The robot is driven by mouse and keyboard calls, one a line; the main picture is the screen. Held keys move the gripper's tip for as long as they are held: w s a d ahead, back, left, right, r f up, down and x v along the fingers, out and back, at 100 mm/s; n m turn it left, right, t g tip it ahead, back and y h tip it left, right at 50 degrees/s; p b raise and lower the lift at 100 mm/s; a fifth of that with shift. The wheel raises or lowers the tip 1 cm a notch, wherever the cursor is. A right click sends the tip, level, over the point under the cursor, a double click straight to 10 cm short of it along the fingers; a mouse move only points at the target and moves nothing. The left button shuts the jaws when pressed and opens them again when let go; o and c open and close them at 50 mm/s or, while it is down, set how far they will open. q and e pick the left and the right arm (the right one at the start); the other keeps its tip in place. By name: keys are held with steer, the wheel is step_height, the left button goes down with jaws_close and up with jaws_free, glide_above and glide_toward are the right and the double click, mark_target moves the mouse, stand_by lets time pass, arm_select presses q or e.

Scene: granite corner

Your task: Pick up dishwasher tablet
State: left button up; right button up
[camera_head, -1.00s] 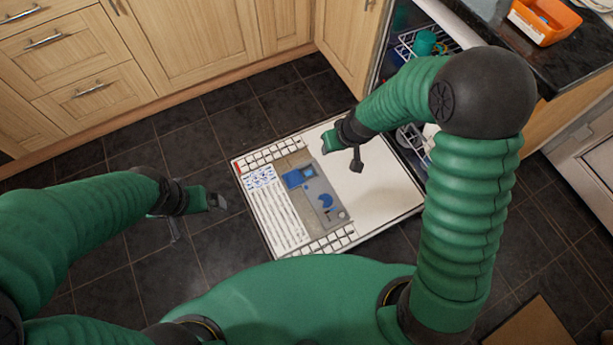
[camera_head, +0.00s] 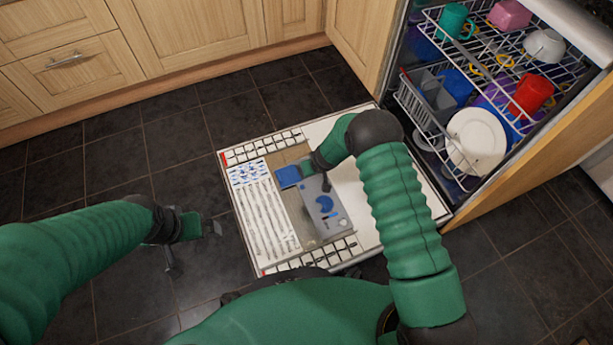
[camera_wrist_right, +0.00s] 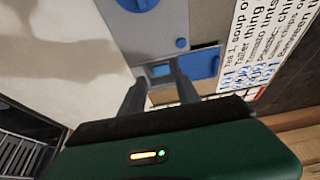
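A small light-blue block that looks like the dishwasher tablet (camera_wrist_right: 161,70) sits in the dispenser compartment in the right wrist view, beside the dispenser's open blue lid (camera_wrist_right: 200,63). The blue lid also shows in the head view (camera_head: 287,177), on the grey dispenser panel (camera_head: 325,213); I cannot make out the tablet there. My right gripper (camera_wrist_right: 160,88) is open and empty, its two fingers apart and pointing toward the tablet. In the head view my right arm partly hides this hand. My left gripper (camera_head: 212,228) hangs over the floor, left of the door; its finger gap is unclear.
The dishwasher door (camera_head: 352,187) lies folded down. Racks (camera_head: 440,104) with cups and a white plate (camera_head: 476,140) stand at the right. Wooden cabinets (camera_head: 190,45) line the back. The dark tiled floor (camera_head: 150,180) is clear at the left.

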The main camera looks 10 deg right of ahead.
steer(key=x, duration=0.3)
steer(key=shift+f+b, duration=0.1)
steer(key=shift+b, duration=0.3)
steer(key=b+x, duration=0.4)
steer(key=x, duration=0.1)
steer(key=shift+a, duration=0.1)
steer(key=shift+w+f, duration=0.15)
steer(key=shift+w, duration=0.05)
jaws_close()
